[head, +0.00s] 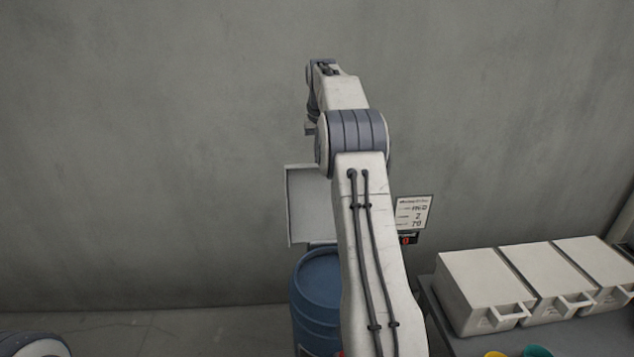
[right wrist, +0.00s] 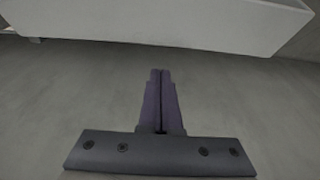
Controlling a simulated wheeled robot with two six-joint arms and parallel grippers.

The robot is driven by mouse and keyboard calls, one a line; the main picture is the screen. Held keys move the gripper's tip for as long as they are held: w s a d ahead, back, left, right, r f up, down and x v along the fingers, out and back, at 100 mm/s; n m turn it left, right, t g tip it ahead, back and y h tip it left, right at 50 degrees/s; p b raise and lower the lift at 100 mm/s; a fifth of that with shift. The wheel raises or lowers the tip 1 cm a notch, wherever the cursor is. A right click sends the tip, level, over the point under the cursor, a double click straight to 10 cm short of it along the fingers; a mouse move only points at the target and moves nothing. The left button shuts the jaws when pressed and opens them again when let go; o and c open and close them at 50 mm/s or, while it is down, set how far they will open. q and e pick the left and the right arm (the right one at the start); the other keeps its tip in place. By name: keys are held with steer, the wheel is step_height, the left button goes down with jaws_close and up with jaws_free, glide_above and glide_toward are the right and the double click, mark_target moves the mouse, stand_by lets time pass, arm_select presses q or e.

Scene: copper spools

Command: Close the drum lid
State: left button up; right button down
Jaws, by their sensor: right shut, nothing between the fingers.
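The blue drum (head: 316,282) stands on the floor, its right side hidden behind my right arm. A pale, flat panel, apparently the drum lid (head: 307,207), stands upright above the back of the drum, partly covered by the arm. My right arm reaches up and over the drum, with its wrist higher than the panel. In the right wrist view my right gripper (right wrist: 160,72) is shut and empty. A pale slab (right wrist: 160,24) crosses the top of that view, beyond the fingertips; I cannot tell whether it is the lid. My left gripper is out of view.
A bench (head: 440,318) at the right carries several pale boxes with handles (head: 484,287). Yellow and green items show at its front edge. A printed sign (head: 413,212) is right of the arm. The grey wall (head: 150,150) is behind; floor left of the drum is clear.

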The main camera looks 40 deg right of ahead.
step_height(320, 180, down, 6)
steer(key=s+p, duration=0.1)
steer(key=p, duration=0.2)
steer(key=shift+s+a, duration=0.35)
steer(key=shift+a, duration=0.1)
steer(key=shift+f, duration=0.1)
